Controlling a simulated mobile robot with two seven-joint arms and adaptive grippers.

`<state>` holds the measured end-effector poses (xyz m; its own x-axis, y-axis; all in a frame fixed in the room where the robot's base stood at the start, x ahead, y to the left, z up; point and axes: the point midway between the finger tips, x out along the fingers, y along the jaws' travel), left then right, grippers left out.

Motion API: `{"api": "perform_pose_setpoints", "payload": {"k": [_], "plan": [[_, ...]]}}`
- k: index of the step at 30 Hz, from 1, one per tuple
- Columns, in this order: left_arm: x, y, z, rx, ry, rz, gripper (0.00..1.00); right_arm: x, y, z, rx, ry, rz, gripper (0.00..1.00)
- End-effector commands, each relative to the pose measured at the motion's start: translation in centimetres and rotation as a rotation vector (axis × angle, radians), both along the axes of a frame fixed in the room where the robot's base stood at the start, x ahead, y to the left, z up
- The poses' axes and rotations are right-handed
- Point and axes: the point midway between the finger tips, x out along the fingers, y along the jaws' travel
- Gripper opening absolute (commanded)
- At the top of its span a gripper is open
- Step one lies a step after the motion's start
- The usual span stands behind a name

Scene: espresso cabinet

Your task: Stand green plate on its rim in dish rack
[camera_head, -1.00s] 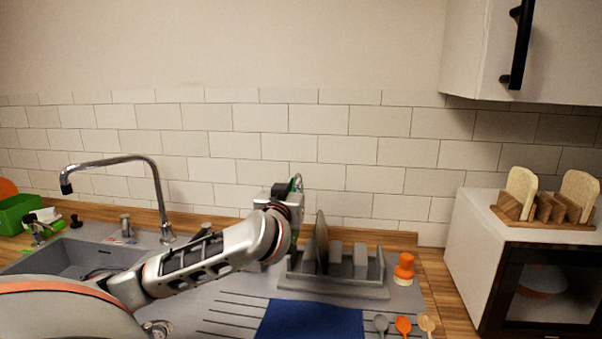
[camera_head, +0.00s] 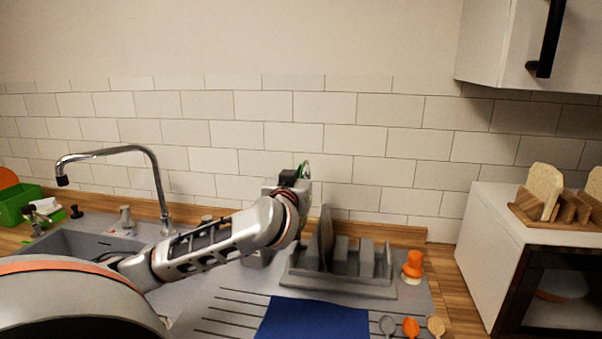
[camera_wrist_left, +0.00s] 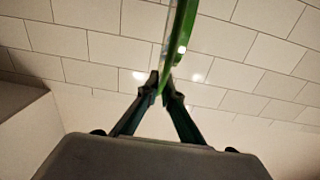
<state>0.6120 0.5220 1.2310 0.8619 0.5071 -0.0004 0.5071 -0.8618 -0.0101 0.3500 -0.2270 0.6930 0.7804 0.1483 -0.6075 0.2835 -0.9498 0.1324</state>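The green plate (camera_wrist_left: 181,40) is seen nearly edge-on in the left wrist view, between the fingertips of my left gripper (camera_wrist_left: 166,92). The gripper is shut on its edge and holds it up in front of the tiled wall. In the head view only a thin part of the green plate (camera_head: 305,170) shows above my left wrist; the fingers are mostly hidden. The grey dish rack (camera_head: 340,283) stands on the drainer, just right of and below my left wrist. A dark plate (camera_head: 326,238) stands upright in its left part. My right gripper is not in view.
A blue cloth (camera_head: 312,320) lies in front of the rack. An orange-topped brush (camera_head: 413,266) stands right of it, with spoons (camera_head: 411,327) nearby. The sink and tap (camera_head: 150,170) are left. A microwave (camera_head: 510,250) stands right, under a wall cabinet (camera_head: 530,50).

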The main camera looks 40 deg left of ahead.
Motion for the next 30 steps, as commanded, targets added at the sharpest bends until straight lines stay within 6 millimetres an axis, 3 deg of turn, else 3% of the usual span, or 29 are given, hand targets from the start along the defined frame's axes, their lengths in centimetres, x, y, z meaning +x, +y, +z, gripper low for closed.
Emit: {"api": "perform_pose_setpoints", "payload": {"k": [14,30], "plan": [[-0.1,0.0,0.3,0.015,0.006,0.002,0.0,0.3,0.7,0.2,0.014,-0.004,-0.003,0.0],[-0.1,0.0,-2.3,0.013,0.009,0.001,0.0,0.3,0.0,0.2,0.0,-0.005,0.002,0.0]]}}
